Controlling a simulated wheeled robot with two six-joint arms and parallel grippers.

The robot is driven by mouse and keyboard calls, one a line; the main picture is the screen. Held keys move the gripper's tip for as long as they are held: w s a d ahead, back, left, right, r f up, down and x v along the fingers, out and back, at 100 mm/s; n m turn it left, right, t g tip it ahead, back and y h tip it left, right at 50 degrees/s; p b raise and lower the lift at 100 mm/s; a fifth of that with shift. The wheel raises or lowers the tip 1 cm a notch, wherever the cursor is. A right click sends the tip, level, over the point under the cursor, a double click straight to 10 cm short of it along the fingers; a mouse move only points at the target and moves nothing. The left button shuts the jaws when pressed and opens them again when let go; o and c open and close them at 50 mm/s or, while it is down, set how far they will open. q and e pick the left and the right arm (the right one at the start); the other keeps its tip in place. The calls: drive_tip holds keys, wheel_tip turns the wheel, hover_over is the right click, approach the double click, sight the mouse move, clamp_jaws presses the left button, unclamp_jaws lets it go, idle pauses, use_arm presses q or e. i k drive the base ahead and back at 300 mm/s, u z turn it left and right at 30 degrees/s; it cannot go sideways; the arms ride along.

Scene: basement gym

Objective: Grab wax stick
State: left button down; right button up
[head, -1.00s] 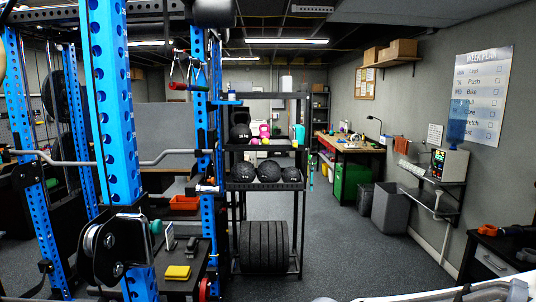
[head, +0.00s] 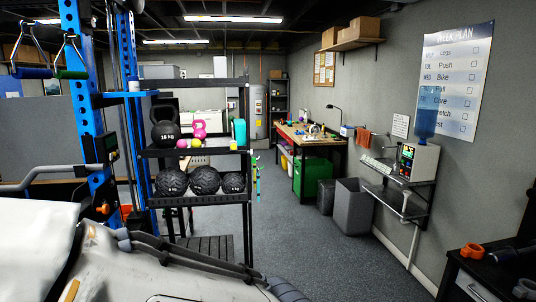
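I cannot make out a wax stick in the head view. Several small items lie on the far wooden workbench (head: 291,131), too small to tell apart. A large pale part of my own body fills the lower left and hides the floor there. Neither gripper's fingers show, so I cannot see their state.
A black rack (head: 247,222) with balls and a kettlebell (head: 165,127) stands at left, beside the blue power rack (head: 83,120). A grey bin (head: 353,205), a wall shelf with a water dispenser (head: 418,160) and a dark cabinet (head: 461,280) line the right. Grey floor (head: 315,245) between is open.

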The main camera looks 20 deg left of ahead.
sight(133, 80)
drive_tip(key=i, duration=1.65)
drive_tip(key=u, duration=1.05)
drive_tip(key=i, duration=0.95)
drive_tip(key=u, duration=1)
